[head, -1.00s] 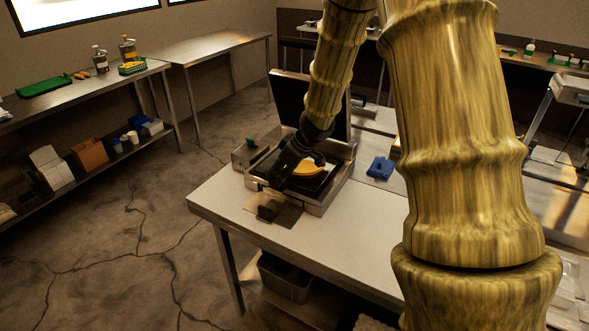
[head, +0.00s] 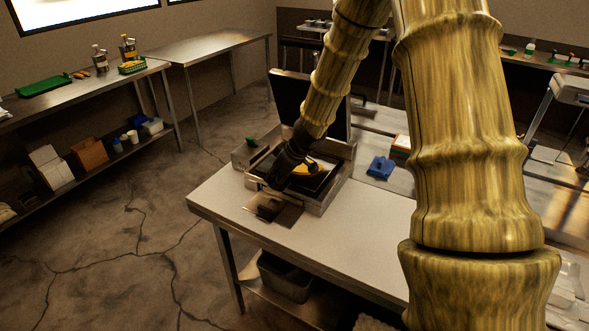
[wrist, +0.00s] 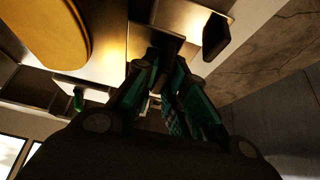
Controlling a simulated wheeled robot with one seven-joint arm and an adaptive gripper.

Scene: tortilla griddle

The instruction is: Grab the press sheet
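The press (head: 318,205) stands on the table with its dark lid (head: 290,95) raised. A yellow round piece (head: 305,169) lies on its plate and also shows in the wrist view (wrist: 58,32). A thin brownish sheet (head: 288,214), which looks like the press sheet, lies at the press's front edge with a dark block (head: 268,208) at it. The block also shows in the wrist view (wrist: 217,36). My gripper (head: 273,187) points down over the press front. In the wrist view its fingertips (wrist: 165,58) are slightly apart near a dark flat piece (wrist: 155,42); contact is unclear.
A blue object (head: 380,168) sits on the table right of the press. The table top (head: 300,250) in front is clear. A green piece (head: 251,142) is at the press's back left. A grey bin (head: 285,275) is under the table.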

